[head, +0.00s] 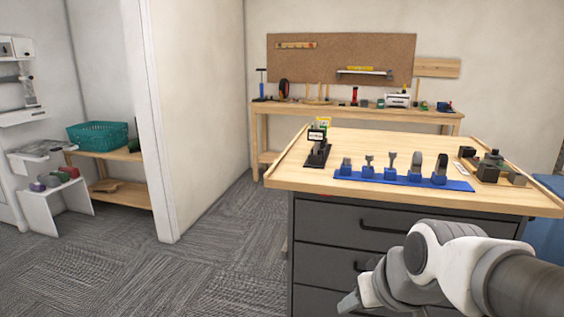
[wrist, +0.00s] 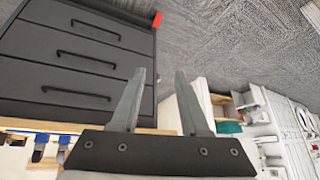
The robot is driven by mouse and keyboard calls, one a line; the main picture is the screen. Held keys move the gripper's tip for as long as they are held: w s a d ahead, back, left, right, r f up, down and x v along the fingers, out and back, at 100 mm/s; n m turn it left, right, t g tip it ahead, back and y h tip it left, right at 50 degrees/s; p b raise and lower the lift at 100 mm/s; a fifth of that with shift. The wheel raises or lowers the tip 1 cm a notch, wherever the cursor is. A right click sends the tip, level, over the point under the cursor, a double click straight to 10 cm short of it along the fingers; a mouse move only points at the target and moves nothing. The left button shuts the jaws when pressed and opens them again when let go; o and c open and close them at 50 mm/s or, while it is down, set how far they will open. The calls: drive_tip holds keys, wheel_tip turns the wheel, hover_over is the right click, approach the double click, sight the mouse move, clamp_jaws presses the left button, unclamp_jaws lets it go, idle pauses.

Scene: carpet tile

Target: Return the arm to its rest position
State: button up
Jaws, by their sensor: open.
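My gripper (head: 352,301) is low in front of the grey drawer cabinet, at the bottom of the head view, with my white and grey arm reaching in from the lower right. In the wrist view my gripper (wrist: 168,95) shows two grey fingers spread apart with nothing between them. The wrist view looks tilted, with the dark drawers (wrist: 75,50) at upper left and carpet beyond the fingertips. Part of the gripper is cut off or hidden by the arm in the head view.
A wooden-topped workbench (head: 283,180) with drawers (head: 335,240) stands close by the arm. On it are a blue tool holder (head: 400,179) and a black stand (head: 317,150). A back bench (head: 350,113), a wall edge and a teal basket (head: 98,136) are farther off. Carpet (head: 215,240) at left is clear.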

drive_tip(key=s+d+r+m+h+p, duration=0.1)
drive_tip(key=s+d+r+m+h, duration=0.15)
drive_tip(key=s, duration=0.65)
wheel_tip(320, 180, up, 23)
drive_tip(key=n+p, duration=0.1)
drive_tip(key=p, duration=2.2)
drive_tip(key=shift+w+a+r+g+y, duration=0.15)
drive_tip(key=shift+w+a+g+y, duration=0.15)
drive_tip(key=shift+w+a+y, duration=0.15)
drive_tip(key=shift+o, duration=0.2)
